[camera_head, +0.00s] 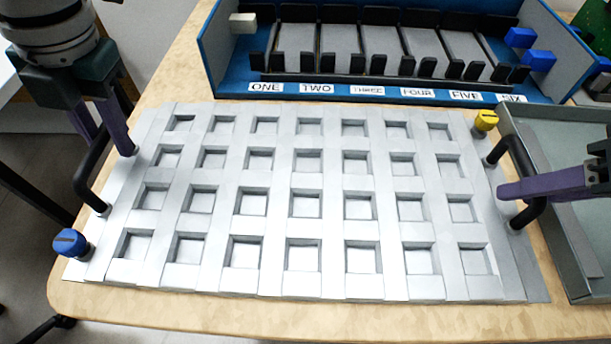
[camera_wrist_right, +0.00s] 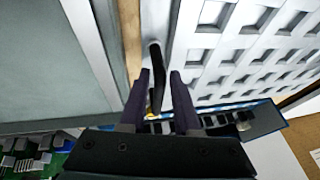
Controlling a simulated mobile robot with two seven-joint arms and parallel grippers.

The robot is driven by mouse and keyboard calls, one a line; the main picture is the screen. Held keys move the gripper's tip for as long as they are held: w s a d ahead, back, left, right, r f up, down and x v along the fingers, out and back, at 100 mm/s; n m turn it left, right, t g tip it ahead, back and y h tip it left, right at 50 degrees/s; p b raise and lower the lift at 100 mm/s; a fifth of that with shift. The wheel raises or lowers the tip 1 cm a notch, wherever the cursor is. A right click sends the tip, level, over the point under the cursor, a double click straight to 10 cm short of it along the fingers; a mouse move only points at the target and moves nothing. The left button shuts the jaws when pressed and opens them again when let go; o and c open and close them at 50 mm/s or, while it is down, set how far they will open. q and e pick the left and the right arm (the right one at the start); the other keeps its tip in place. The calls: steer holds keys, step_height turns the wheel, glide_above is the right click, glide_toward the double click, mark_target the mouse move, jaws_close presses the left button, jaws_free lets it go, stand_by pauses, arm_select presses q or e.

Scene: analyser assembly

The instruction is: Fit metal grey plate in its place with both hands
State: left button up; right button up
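The metal grey plate (camera_head: 332,232), a light grid with rows of square openings, lies on the wooden table. A black handle (camera_head: 92,170) stands at its left end and another black handle (camera_head: 527,170) at its right end. My left gripper (camera_head: 103,132) is at the left handle, its purple fingers apart; contact cannot be told. My right gripper (camera_head: 508,192) is at the right handle. In the right wrist view, the right gripper's (camera_wrist_right: 157,88) fingers are apart, with the right handle (camera_wrist_right: 157,75) between them and gaps beside it.
A blue knob (camera_head: 70,243) is at the plate's front left corner and a yellow knob (camera_head: 486,121) at its back right. A blue rack (camera_head: 225,80) with labelled slots stands behind. A grey tray (camera_head: 575,270) is close on the right. Bare table (camera_head: 300,318) shows in front.

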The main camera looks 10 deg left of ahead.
arm_select(q)
jaws_close()
arm_select(e)
jaws_close()
arm_select(q)
steer(key=shift+r, duration=0.1)
arm_select(e)
steer(key=shift+r, duration=0.1)
stand_by(0.6)
